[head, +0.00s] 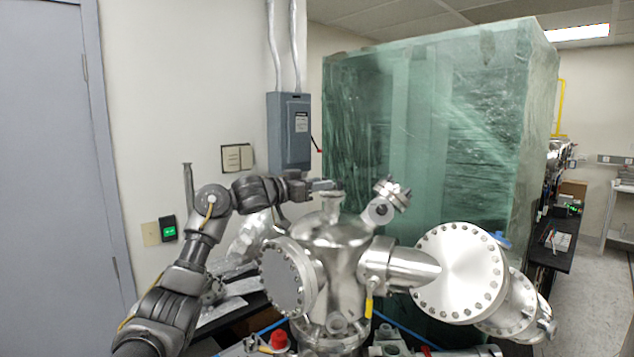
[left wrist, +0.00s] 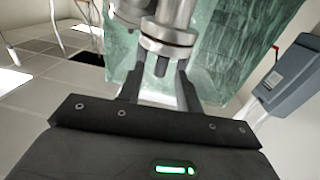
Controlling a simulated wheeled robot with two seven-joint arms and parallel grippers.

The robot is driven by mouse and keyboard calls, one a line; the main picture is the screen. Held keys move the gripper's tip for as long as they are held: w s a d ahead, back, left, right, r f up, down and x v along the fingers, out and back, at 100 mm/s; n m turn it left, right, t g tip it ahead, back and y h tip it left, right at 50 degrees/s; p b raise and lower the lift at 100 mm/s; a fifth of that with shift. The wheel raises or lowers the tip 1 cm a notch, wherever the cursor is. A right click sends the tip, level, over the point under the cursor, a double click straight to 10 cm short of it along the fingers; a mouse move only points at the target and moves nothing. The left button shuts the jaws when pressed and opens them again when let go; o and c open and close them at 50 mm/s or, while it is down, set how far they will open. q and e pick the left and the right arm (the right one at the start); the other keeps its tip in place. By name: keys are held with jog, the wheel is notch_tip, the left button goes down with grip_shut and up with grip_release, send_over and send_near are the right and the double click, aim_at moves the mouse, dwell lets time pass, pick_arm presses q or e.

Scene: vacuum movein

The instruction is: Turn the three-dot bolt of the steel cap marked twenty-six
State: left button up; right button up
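A steel vacuum chamber (head: 335,245) with several round bolted caps stands in the middle of the head view. A large cap (head: 462,272) faces me on the right and another cap (head: 287,280) is on the left. Smaller ports are a top one (head: 331,205) and a tilted one (head: 391,193). No number or dot marks are legible. My left gripper (head: 323,185) is at the top port, pointing right. In the left wrist view its fingers (left wrist: 160,72) are apart, with a steel flange (left wrist: 167,48) just beyond; contact is unclear. My right gripper is out of view.
A tall crate-like block wrapped in greenish film (head: 430,130) stands behind the chamber. A grey electrical box (head: 289,130) hangs on the wall behind my left arm. A grey door (head: 55,170) is at far left. Open floor (head: 595,280) shows at right.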

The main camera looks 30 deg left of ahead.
pick_arm(q)
grip_shut()
